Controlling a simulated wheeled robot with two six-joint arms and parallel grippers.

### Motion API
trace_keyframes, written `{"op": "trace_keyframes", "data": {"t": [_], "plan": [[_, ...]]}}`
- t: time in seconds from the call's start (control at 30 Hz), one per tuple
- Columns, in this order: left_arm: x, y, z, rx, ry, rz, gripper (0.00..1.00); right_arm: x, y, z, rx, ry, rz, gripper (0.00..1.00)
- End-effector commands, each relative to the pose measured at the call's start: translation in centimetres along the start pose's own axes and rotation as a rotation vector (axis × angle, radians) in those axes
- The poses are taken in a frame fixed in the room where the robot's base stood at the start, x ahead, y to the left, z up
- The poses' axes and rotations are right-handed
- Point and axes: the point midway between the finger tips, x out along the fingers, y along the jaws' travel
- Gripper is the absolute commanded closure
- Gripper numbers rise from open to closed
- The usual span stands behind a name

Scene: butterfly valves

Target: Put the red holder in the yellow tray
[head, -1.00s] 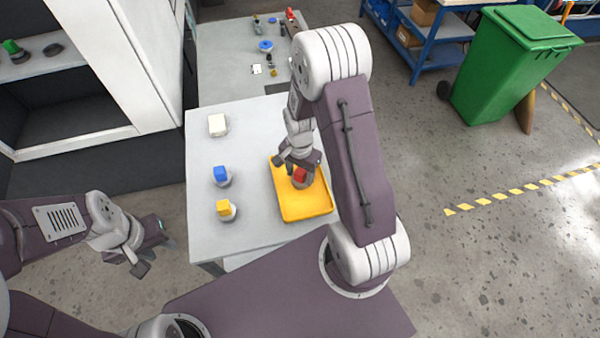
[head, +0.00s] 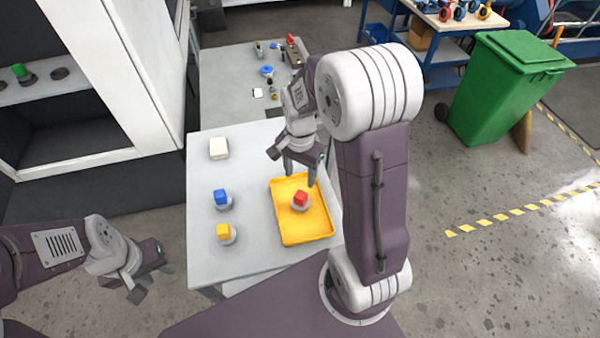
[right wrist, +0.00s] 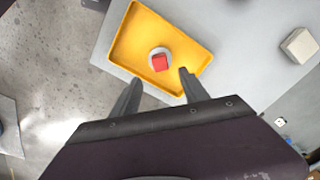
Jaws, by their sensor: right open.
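The red holder (head: 300,199), a red block on a round grey base, stands upright in the yellow tray (head: 288,236) in the head view. In the right wrist view the red holder (right wrist: 160,62) sits inside the yellow tray (right wrist: 126,48), clear of its walls. My right gripper (head: 300,178) is open and empty, above and behind the holder, not touching it. Its two fingers also show apart in the right wrist view (right wrist: 158,88). My left gripper (head: 150,280) hangs off to the left of the table; its fingers look apart, with nothing between them.
On the grey table (head: 255,255), a blue holder (head: 222,198), a yellow holder (head: 225,232) and a white block (head: 219,148) stand left of the tray. A second table (head: 225,90) with small parts lies behind. A green bin (head: 500,90) stands at right.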

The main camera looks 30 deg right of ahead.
Motion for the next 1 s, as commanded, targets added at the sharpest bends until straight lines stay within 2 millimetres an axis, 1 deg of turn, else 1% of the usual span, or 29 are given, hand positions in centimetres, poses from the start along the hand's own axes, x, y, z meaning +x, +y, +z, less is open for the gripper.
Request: {"op": "trace_keyframes", "data": {"t": [0.07, 0.17, 0.2, 0.3, 0.4, 0.5, 1.0], "plan": [[0.0, 0.0, 0.0, 0.000, 0.000, 0.000, 0.64, 0.0, 0.2, 0.6, -0.057, 0.002, -0.005, 0.47], [0.0, 0.0, 0.0, 0.000, 0.000, 0.000, 0.64, 0.1, 1.4, 3.5, -0.350, 0.020, -0.029, 0.47], [0.0, 0.0, 0.0, 0.000, 0.000, 0.000, 0.64, 0.3, 2.0, 4.7, -0.492, 0.032, -0.041, 0.47], [0.0, 0.0, 0.0, 0.000, 0.000, 0.000, 0.64, 0.7, 3.6, 7.2, -0.795, 0.063, -0.061, 0.47], [0.0, 0.0, 0.0, 0.000, 0.000, 0.000, 0.64, 0.9, 4.5, 8.4, -0.963, 0.082, -0.068, 0.47], [0.0, 0.0, 0.0, 0.000, 0.000, 0.000, 0.64, 1.0, 4.7, 8.6, -1.003, 0.087, -0.070, 0.47], [0.0, 0.0, 0.0, 0.000, 0.000, 0.000, 0.64, 1.0, 4.6, 8.6, -0.997, 0.085, -0.069, 0.47]]}}
